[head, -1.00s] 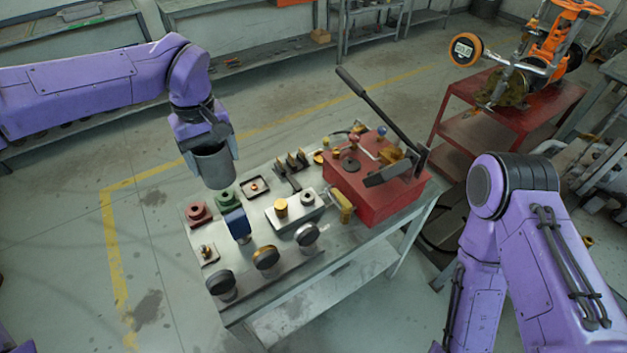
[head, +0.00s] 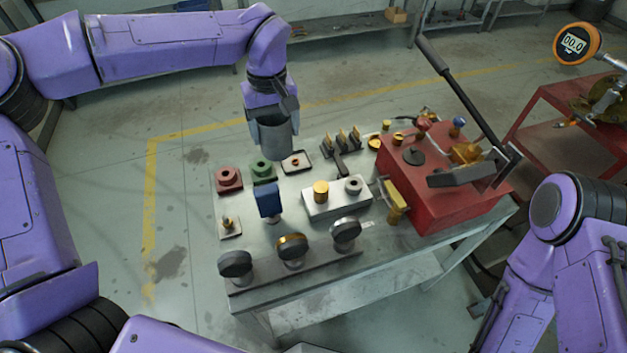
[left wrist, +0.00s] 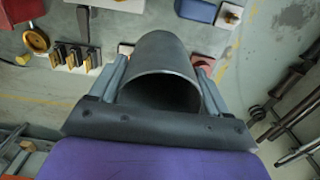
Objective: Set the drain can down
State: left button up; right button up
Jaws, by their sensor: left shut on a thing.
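The drain can (head: 276,140) is a grey open-topped cylinder. My left gripper (head: 272,128) is shut on it and holds it upright near the back edge of the workbench (head: 290,300). In the left wrist view the can (left wrist: 163,68) sits between the two fingers (left wrist: 160,85), with its dark open mouth toward the camera. I cannot tell for certain whether its bottom touches the bench. My right arm shows at the right, but its gripper is out of view.
A green fitting (head: 262,170), a red fitting (head: 228,179) and a small tray (head: 296,162) lie close to the can.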

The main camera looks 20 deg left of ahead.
pick_arm(q)
jog(key=f, duration=1.1)
jog(key=f+p, duration=0.1)
jog(key=f, duration=0.4)
jog(key=shift+s+f, duration=0.25)
jog(key=shift+f, duration=0.15)
jog(key=shift+w+f, duration=0.15)
jog(key=shift+f, duration=0.2)
jog(key=shift+f, duration=0.1)
jog(key=o, duration=1.1)
